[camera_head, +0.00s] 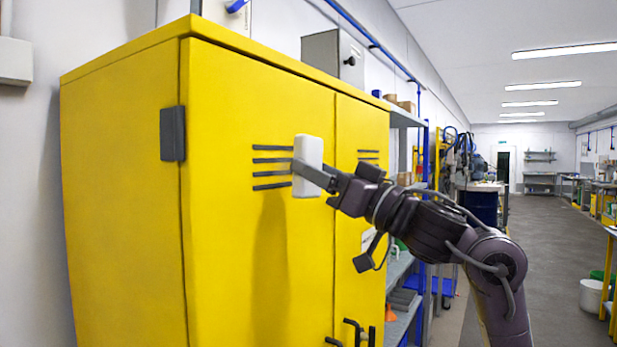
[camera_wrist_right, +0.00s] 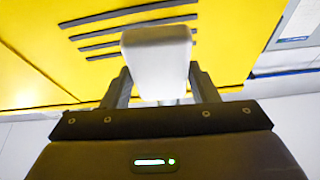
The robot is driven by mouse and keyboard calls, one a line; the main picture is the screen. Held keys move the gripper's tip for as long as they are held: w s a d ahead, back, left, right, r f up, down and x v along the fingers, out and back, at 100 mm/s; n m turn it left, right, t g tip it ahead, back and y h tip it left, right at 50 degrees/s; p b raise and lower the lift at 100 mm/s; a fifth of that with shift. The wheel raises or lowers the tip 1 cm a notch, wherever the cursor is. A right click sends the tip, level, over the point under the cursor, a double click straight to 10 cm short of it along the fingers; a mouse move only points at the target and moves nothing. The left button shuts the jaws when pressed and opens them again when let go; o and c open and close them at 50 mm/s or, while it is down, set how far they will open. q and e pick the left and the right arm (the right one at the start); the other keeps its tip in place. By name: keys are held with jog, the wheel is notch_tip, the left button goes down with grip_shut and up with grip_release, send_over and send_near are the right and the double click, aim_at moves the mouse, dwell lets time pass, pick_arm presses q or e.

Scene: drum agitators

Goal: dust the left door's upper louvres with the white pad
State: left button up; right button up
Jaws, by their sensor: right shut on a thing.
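The yellow cabinet's left door (camera_head: 240,240) fills the middle of the head view and is closed. Its dark upper louvres (camera_head: 271,167) are several horizontal strips, also seen in the right wrist view (camera_wrist_right: 110,30). The white pad (camera_head: 308,165) is upright at the right end of these louvres and covers part of them. I cannot tell whether it touches the door. My right gripper (camera_head: 312,176) is shut on the pad; in the right wrist view the pad (camera_wrist_right: 158,60) sits between both fingers. My left gripper is not in view.
The cabinet's right door has its own louvres (camera_head: 368,155), just right of the pad. Dark door handles (camera_head: 352,332) stick out low down. A hinge (camera_head: 172,133) is at the cabinet's left edge. Blue-framed shelves (camera_head: 405,115) stand beyond. The aisle floor (camera_head: 560,240) at right is open.

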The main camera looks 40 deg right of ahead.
dwell(0.3)
jog(key=shift+s+d+b, duration=0.2)
jog(key=shift+s+b, duration=0.05)
jog(key=shift+s, duration=0.2)
jog(key=shift+s+d+b, duration=0.2)
jog(key=shift+s, duration=0.25)
jog(key=shift+s+d, duration=0.25)
jog(key=shift+s, duration=0.3)
jog(key=shift+w+a, duration=0.1)
jog(key=shift+w, duration=0.05)
jog(key=w+a+p, duration=0.2)
jog(key=w, duration=0.4)
jog(key=shift+a+p, duration=0.25)
jog(key=shift+p, duration=0.15)
jog(key=shift+w+a+p, duration=0.2)
jog(key=shift+w+p, duration=0.1)
jog(key=shift+w, duration=0.25)
jog(key=shift+w+a+p, duration=0.2)
jog(key=shift+w+p, duration=0.05)
jog(key=shift+w, duration=0.25)
